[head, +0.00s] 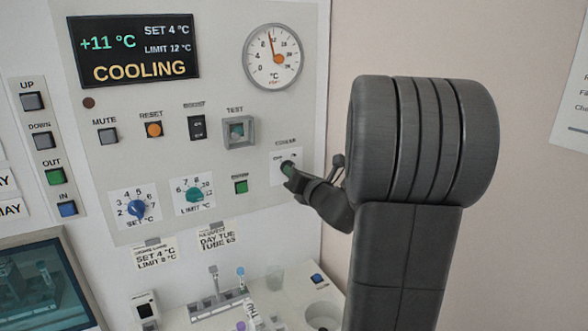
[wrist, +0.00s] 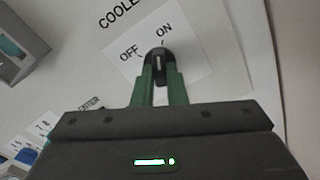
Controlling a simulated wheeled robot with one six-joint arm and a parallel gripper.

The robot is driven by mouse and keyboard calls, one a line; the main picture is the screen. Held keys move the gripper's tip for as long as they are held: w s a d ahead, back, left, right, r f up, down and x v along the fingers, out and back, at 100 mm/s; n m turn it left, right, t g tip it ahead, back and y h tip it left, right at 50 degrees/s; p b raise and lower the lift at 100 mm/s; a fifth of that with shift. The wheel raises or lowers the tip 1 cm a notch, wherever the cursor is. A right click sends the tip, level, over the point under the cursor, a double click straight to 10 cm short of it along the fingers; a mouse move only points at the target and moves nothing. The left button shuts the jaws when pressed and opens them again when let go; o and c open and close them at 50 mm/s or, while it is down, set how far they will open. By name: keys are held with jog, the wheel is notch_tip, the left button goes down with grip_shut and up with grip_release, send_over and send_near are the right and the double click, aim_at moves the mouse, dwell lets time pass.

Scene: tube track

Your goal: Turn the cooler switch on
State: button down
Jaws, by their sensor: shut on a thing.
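The cooler switch (wrist: 158,53) is a small dark rotary knob on a white label plate (wrist: 205,65) marked OFF and ON. In the wrist view its pale mark runs roughly up the picture, towards the ON side. My gripper (wrist: 161,80) has its green fingers shut on the knob, one on each side, hiding its lower part. In the head view my gripper (head: 290,171) reaches the switch plate (head: 284,155) at the right of the panel, and the fingers cover most of the knob. The display (head: 135,50) reads +11 °C and COOLING.
Left of the switch are a green button (head: 241,186), a framed TEST switch (head: 239,132), and the LIMIT dial (head: 194,195) and SET dial (head: 137,208). A round gauge (head: 273,57) sits above. A bench with a tube rack (head: 217,307) stands below. The wall to the right is bare nearby.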

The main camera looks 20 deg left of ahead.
jog(key=shift+m+p, duration=0.55)
jog(key=shift+m, duration=0.55)
jog(key=c, duration=1.5)
grip_release()
jog(key=shift+o, duration=0.2)
jog(key=shift+d, duration=0.1)
jog(key=b+v, duration=0.2)
jog(key=v, duration=1.1)
jog(key=shift+s+d, duration=0.25)
jog(key=shift+s, duration=0.05)
jog(key=shift+w+a, duration=0.1)
